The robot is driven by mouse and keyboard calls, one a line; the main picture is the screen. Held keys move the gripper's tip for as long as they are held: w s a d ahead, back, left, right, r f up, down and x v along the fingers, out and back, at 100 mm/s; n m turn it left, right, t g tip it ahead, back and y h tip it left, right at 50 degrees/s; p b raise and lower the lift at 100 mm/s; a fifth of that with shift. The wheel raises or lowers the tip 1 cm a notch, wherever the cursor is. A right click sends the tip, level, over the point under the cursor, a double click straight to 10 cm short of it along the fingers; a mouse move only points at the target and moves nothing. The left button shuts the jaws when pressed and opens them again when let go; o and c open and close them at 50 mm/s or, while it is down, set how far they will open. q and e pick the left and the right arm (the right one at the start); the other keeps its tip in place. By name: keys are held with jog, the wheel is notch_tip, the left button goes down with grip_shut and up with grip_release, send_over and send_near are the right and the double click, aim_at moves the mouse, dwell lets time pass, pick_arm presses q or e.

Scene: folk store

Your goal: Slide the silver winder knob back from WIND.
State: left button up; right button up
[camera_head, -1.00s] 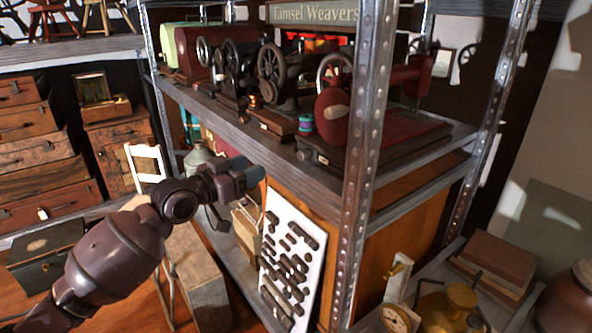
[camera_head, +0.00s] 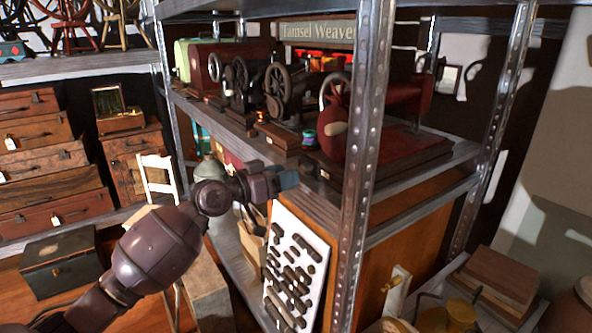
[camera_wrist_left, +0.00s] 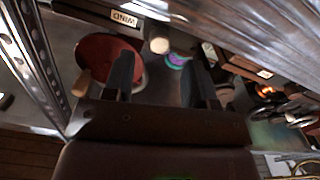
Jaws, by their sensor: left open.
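In the left wrist view a small "WIND" plate (camera_wrist_left: 124,18) is on a dark base at the top and reads upside down. A pale, rounded knob (camera_wrist_left: 159,45) shows just below and right of it, likely the silver winder knob. My left gripper (camera_wrist_left: 160,60) is open and empty, with the knob ahead between its two dark fingers and no contact visible. In the head view my left gripper (camera_head: 288,179) is at the shelf's front edge, below the red sewing machine (camera_head: 336,120). The knob is too small to make out there. My right gripper is not in view.
A perforated metal post (camera_head: 362,150) rises just right of my left gripper. Several sewing machines (camera_head: 280,92) and a coloured thread spool (camera_head: 309,138) stand on the shelf. A white board of dark pieces (camera_head: 292,270) leans below. Open space lies left of the shelf.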

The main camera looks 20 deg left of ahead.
aim_at(302, 170)
pick_arm(q)
jog(key=shift+x, duration=1.8)
grip_shut()
